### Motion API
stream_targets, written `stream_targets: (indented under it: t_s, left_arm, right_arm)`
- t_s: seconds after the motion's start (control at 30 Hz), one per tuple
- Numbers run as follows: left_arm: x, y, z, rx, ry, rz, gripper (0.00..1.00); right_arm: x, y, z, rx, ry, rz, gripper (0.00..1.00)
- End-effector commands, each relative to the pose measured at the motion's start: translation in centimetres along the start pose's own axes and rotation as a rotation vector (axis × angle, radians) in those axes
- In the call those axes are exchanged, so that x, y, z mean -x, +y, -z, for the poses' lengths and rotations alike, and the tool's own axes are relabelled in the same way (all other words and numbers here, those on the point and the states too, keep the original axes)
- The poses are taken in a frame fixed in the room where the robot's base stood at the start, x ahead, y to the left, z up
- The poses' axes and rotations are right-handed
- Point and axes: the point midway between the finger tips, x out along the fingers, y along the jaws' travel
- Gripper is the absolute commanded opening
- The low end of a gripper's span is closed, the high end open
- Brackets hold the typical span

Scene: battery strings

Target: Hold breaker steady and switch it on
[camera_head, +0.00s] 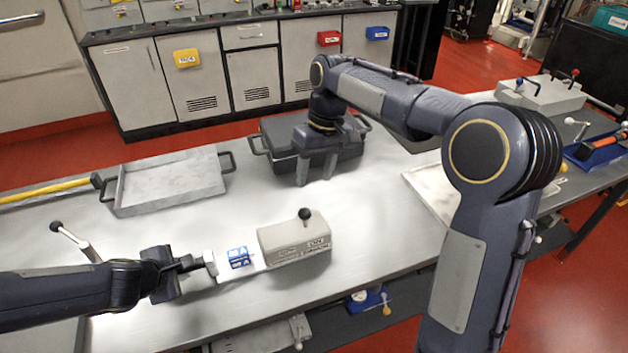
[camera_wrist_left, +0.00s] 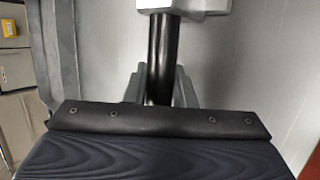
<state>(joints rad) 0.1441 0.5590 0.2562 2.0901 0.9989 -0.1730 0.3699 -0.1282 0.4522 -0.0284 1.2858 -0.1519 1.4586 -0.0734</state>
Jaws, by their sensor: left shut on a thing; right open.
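The breaker appears to be the grey box (camera_head: 295,240) with a black-knobbed lever (camera_head: 304,215) standing on its top, at the front middle of the bench. A small blue and white block (camera_head: 238,257) sits at its left side on a pale base. My left gripper (camera_head: 205,264) is left of that block. In the left wrist view its fingers (camera_wrist_left: 160,88) are shut on a black round handle (camera_wrist_left: 161,55), which leads to a pale grey block (camera_wrist_left: 185,5). My right gripper (camera_head: 316,168) is open and empty, pointing down in front of the black case, behind the breaker.
A black case (camera_head: 270,135) lies at the back of the bench (camera_head: 215,320). A shallow metal tray (camera_head: 170,182) is at the back left. A grey box with knobbed levers (camera_head: 540,95) stands at the far right. Bench surface between tray and breaker is clear.

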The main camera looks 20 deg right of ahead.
Motion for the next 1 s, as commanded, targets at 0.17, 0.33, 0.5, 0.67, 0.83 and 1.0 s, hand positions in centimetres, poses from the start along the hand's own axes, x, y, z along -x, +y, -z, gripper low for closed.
stream_targets:
  t_s: [0.17,0.33,0.5,0.67,0.83,1.0]
  left_arm:
    - [-0.2,-0.8,0.4,0.003,0.007,0.015,0.0]
    - [-0.2,-0.6,0.3,0.003,0.005,0.012,0.41]
    - [-0.1,-0.4,0.2,0.001,0.003,0.007,0.48]
    - [0.0,-0.2,0.1,0.0,0.002,0.005,0.48]
    - [1.3,-0.1,0.1,-0.005,0.005,0.003,0.48]
    - [3.5,-0.2,-0.1,-0.009,0.004,0.005,0.48]
  right_arm:
    - [-0.1,0.0,0.0,0.0,0.0,0.0,0.49]
    - [-0.1,0.0,0.0,0.0,0.0,0.0,0.49]
    - [-0.1,0.0,0.0,0.0,0.0,0.0,0.49]
    - [-0.1,0.0,0.0,0.0,0.0,0.0,0.49]
    - [0.0,0.0,0.0,0.0,0.0,0.0,0.49]
    - [0.0,0.0,0.0,0.0,0.0,0.0,0.49]
